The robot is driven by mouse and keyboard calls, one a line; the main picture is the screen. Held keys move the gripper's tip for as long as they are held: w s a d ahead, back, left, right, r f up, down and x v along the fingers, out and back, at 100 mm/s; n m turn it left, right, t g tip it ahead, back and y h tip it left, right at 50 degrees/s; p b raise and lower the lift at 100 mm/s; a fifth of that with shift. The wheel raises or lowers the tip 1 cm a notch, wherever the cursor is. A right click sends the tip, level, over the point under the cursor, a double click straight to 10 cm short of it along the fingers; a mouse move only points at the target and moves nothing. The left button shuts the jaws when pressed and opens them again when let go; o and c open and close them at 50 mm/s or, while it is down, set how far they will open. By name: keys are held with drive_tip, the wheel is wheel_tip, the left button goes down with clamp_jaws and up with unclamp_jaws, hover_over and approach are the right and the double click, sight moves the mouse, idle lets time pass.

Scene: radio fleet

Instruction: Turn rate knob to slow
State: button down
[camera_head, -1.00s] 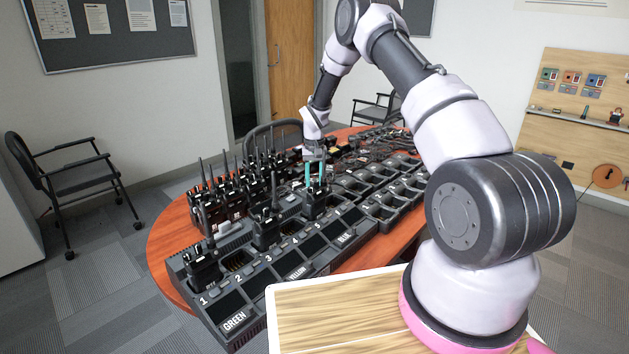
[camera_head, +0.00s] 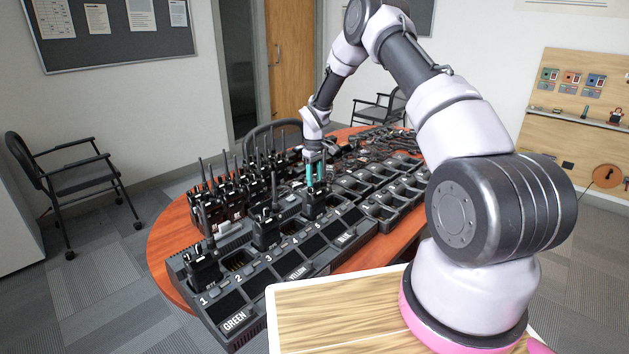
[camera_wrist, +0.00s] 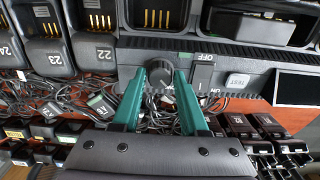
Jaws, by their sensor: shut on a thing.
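In the wrist view the rate knob (camera_wrist: 161,66) is a small grey knob on the dark front panel of a charger unit (camera_wrist: 225,62). My gripper (camera_wrist: 168,76) has its two teal fingers on either side of the knob and is shut on it. The knob's pointer and any speed marks are too hidden to read. An OFF/ON rocker switch (camera_wrist: 203,74) is just right of the fingers. In the head view my gripper (camera_head: 316,175) is over the charger-covered table; the knob cannot be made out there.
A TEST button (camera_wrist: 237,80) and a dark screen (camera_wrist: 295,88) are right of the switch. Numbered charging bays (camera_wrist: 92,50) lie beyond the panel. Loose cables and small packs crowd the near side. Upright radios (camera_head: 268,228) stand left of my gripper on the round table (camera_head: 165,246).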

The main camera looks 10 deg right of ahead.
idle(0.4)
drive_tip(key=shift+c, duration=2.2)
unclamp_jaws()
wheel_tip(320, 180, up, 11)
drive_tip(key=shift+f, duration=0.15)
